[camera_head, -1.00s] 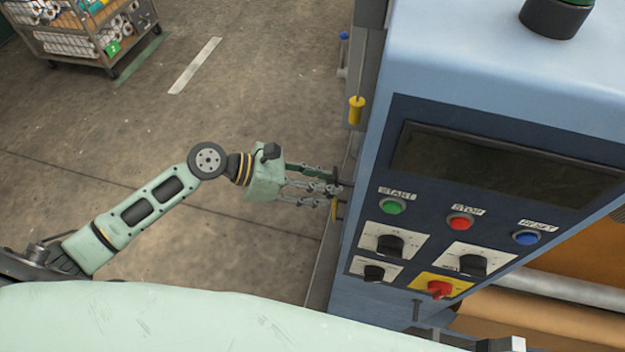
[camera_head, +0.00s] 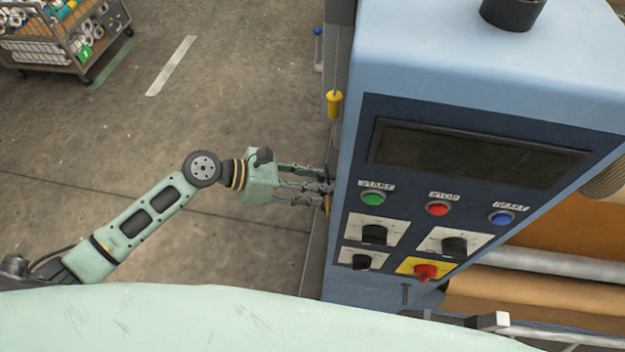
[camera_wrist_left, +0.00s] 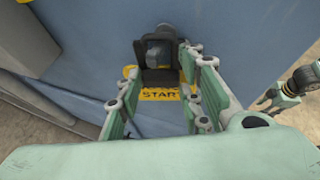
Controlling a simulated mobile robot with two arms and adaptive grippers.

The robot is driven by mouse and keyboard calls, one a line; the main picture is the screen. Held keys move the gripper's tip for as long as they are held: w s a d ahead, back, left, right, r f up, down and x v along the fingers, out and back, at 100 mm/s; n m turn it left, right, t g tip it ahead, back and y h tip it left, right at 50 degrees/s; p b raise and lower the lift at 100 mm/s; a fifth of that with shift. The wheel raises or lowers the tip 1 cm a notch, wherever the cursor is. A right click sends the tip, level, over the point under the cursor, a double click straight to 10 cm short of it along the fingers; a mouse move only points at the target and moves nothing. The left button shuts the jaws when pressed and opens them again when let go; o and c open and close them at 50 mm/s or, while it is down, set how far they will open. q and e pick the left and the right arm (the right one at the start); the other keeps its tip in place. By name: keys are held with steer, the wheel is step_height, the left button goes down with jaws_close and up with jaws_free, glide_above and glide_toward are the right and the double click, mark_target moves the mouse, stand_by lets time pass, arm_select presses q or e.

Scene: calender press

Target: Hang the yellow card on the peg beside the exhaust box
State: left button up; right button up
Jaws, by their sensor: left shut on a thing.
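My left gripper (camera_head: 326,188) is at the left side of the blue machine cabinet, below a yellow cylinder on a cord. It is shut on the yellow card (camera_head: 327,206), which shows only as a thin yellow edge in the head view. In the left wrist view the card (camera_wrist_left: 160,95) shows between the fingers with dark lettering, partly covered by dark parts, close to the blue panel. I cannot make out the peg or clearly tell the exhaust box. My right gripper (camera_wrist_left: 268,99) seems to show small at the right of the left wrist view; its jaws are unclear.
The blue cabinet (camera_head: 450,80) has a control panel with buttons and knobs facing up. The yellow cylinder (camera_head: 334,104) hangs beside its left edge. A wire cart (camera_head: 70,45) stands far at the upper left.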

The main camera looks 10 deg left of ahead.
arm_select(q)
steer(key=o, duration=1.1)
